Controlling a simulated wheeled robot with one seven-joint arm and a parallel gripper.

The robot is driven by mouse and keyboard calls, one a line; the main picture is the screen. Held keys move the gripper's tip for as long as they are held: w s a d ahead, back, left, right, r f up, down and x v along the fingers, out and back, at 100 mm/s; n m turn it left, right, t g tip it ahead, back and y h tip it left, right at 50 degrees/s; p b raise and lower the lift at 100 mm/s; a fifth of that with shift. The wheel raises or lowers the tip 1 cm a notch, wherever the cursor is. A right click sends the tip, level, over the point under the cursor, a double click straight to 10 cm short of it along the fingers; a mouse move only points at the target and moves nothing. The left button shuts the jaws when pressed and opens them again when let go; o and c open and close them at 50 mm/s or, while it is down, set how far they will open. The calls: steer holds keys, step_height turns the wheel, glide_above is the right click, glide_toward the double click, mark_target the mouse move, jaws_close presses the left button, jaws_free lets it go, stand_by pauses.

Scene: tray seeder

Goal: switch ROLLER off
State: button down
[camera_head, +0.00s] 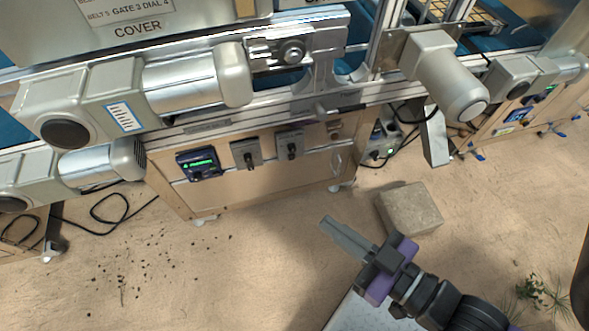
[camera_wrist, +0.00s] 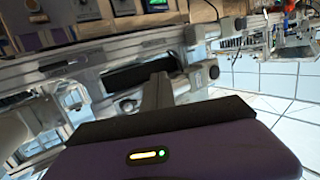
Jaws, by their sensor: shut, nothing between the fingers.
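Two grey switch boxes with dark rotary knobs sit side by side on the wooden front panel below the machine in the head view, the left box (camera_head: 246,154) and the right box (camera_head: 290,145). I cannot read their labels, so I cannot tell which one is ROLLER. The knob positions are too small to tell for sure. My gripper (camera_head: 326,222) is shut and empty, out in front of the panel, below and right of both boxes and apart from them. In the wrist view, its fingers (camera_wrist: 157,92) point toward the machine.
A dark control unit with a green display (camera_head: 199,163) is left of the boxes. Motor housings (camera_head: 186,84) overhang the panel. A stone-like block (camera_head: 408,209) lies on the floor by my gripper. Floor before the panel is mostly clear.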

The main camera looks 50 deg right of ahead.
mark_target(293, 157)
steer(key=w+d+f+n+h+b, duration=0.3)
steer(key=w+d+f+n+b, duration=0.1)
steer(key=f, duration=0.8)
steer(key=w+d+f+n+h+b, duration=0.3)
steer(key=w+d+f+b, duration=0.3)
steer(key=f, duration=0.6)
steer(key=w+d+f+n+h+b, duration=0.4)
steer(key=w+d+f+n+b, duration=0.1)
steer(key=f, duration=0.8)
steer(key=shift+w+b, duration=0.5)
steer(key=shift+b, duration=0.5)
steer(key=shift+d, duration=0.1)
steer(key=b+x, duration=0.4)
steer(key=x, duration=1)
steer(key=shift+s+f+b, duration=0.1)
steer(key=shift+b, duration=0.2)
